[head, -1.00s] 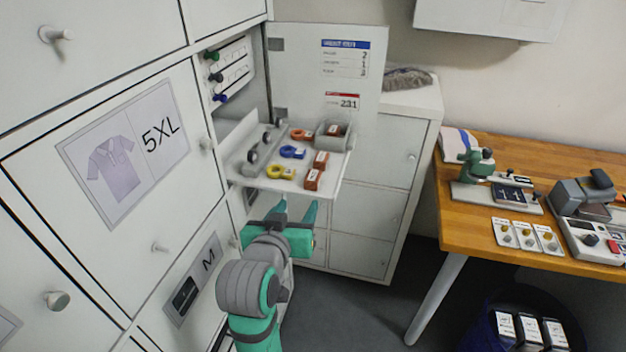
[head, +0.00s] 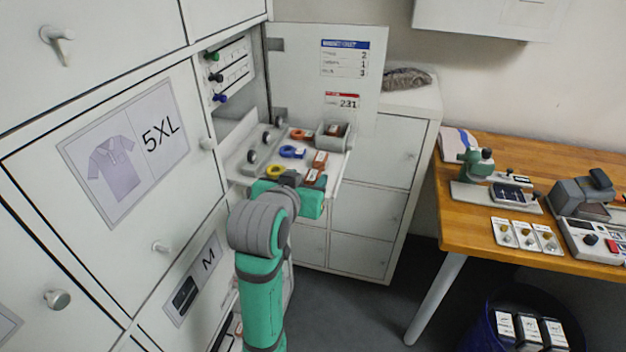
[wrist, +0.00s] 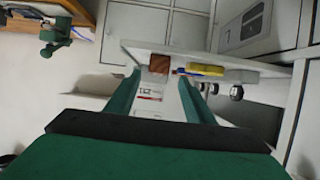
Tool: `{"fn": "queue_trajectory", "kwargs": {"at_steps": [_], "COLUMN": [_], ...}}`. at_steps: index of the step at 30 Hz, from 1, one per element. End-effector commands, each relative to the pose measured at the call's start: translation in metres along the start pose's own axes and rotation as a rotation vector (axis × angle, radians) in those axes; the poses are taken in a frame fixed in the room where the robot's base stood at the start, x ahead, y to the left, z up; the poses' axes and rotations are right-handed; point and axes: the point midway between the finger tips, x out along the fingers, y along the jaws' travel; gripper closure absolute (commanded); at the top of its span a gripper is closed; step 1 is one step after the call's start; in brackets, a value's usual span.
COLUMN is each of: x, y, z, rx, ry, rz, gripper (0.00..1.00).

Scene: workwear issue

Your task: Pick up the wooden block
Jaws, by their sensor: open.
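Reddish-brown blocks with pale labels lie at the right of the pull-out shelf (head: 343,172) in the head view. One block (head: 320,159) is farther back, and another block (head: 313,176) is at the front, partly hidden by my gripper. In the wrist view a brown wooden block (wrist: 160,63) shows at the shelf edge, between and just beyond my fingertips. My gripper (wrist: 159,77) is open and empty. In the head view it is at the shelf's front, its fingertips mostly hidden by its own body.
The shelf also holds blue tape (head: 292,152), yellow tape (head: 275,171), an orange roll (head: 298,134) and a grey bin (head: 332,136). An open locker door (head: 300,75) stands behind. A wooden table (head: 470,236) is at right.

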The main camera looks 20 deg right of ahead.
Motion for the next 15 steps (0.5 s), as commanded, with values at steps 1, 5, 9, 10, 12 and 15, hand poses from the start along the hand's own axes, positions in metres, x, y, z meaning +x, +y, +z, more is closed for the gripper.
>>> {"fn": "queue_trajectory", "kwargs": {"at_steps": [1, 5, 9, 10, 12, 15], "x": [0.005, 0.024, 0.041, 0.043, 0.047, 0.049], "y": [0.002, 0.005, 0.004, 0.004, 0.004, 0.004], "z": [0.002, 0.005, 0.005, 0.005, 0.005, 0.005], "rx": [0.0, 0.0, -0.001, -0.001, -0.001, -0.001], "ry": [-0.003, -0.004, -0.002, -0.002, -0.002, -0.001], "rz": [0.002, 0.003, 0.001, 0.001, 0.0, 0.0], "gripper": [0.52, 0.52, 0.52, 0.52, 0.52, 0.52]}}
